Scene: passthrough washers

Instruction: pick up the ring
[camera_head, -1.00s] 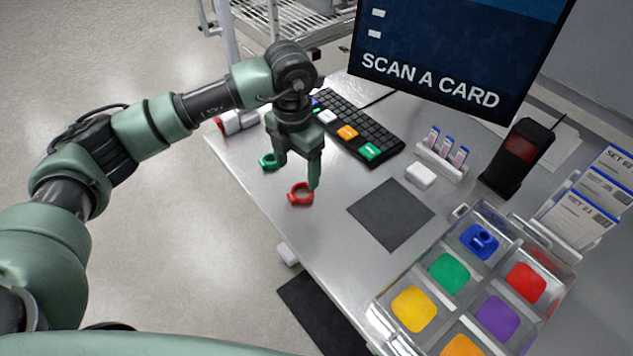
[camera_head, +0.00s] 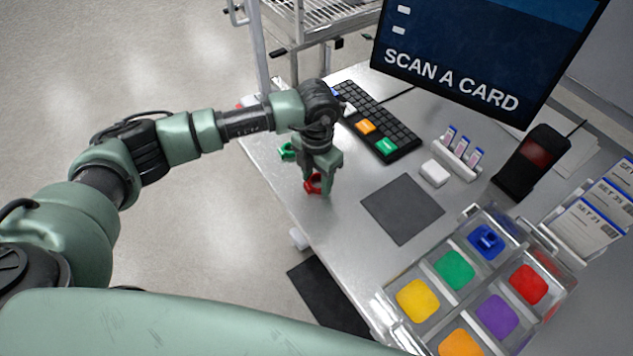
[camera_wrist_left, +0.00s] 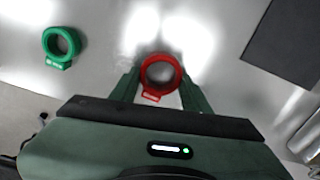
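A red ring with a small tag (camera_head: 313,184) lies on the metal table near its left edge, partly hidden by my left gripper (camera_head: 317,187). The left wrist view shows the red ring (camera_wrist_left: 160,74) between the two fingers of my left gripper (camera_wrist_left: 160,82). The fingers are apart, one on each side of it, with narrow gaps that look free. A green ring (camera_head: 287,151) lies apart on the table, farther back; it also shows in the left wrist view (camera_wrist_left: 61,46). My right gripper is not in view.
A dark square mat (camera_head: 402,208) lies right of the red ring. A keyboard (camera_head: 375,122) and a screen (camera_head: 480,60) stand behind. A clear tray (camera_head: 392,298) with coloured compartments is at the front right, with a blue ring (camera_head: 487,240) in its blue compartment.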

